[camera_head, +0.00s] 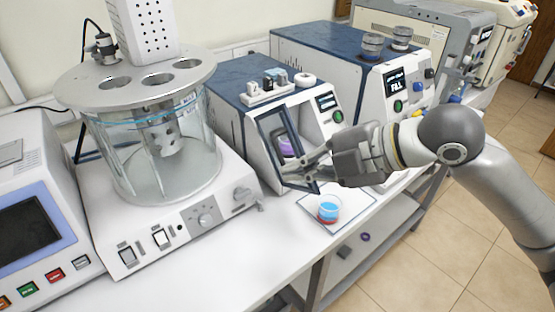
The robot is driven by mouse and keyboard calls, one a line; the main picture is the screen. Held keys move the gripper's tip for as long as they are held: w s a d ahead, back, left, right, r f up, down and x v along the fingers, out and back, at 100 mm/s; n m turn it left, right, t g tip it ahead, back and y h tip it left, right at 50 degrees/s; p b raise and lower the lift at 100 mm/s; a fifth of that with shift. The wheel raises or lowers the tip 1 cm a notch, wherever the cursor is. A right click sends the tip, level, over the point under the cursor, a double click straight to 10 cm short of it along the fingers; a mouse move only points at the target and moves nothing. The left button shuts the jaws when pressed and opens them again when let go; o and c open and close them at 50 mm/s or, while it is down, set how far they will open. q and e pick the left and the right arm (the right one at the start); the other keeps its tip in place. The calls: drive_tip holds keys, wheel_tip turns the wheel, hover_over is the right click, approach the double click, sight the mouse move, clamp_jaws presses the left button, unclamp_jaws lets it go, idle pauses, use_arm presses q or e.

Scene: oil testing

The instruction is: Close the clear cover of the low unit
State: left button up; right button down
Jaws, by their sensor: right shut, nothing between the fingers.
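The low unit (228,120) is a white box with a dark blue top in the middle of the bench. Its clear cover (274,130), a pane in a dark frame, stands swung out at an angle from the front opening. A purple item (287,146) shows behind the pane. My right gripper (298,171) comes in from the right with its fingers shut and empty at the cover's lower right part. The fingers overlap the frame; I cannot tell whether they touch it. My left gripper is not in view.
A small rack (266,92) is on the unit's top. A glass bath (150,150) stands to the left, a taller unit (330,62) to the right.

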drive_tip(key=w+a+f+n+p, duration=0.1)
drive_tip(key=w+a+f+p, duration=0.2)
drive_tip(key=w, duration=0.3)
drive_tip(key=shift+a+f+p, duration=0.35)
drive_tip(key=shift+p, duration=0.1)
drive_tip(key=shift+w, duration=0.1)
idle(0.3)
drive_tip(key=shift+d, duration=0.1)
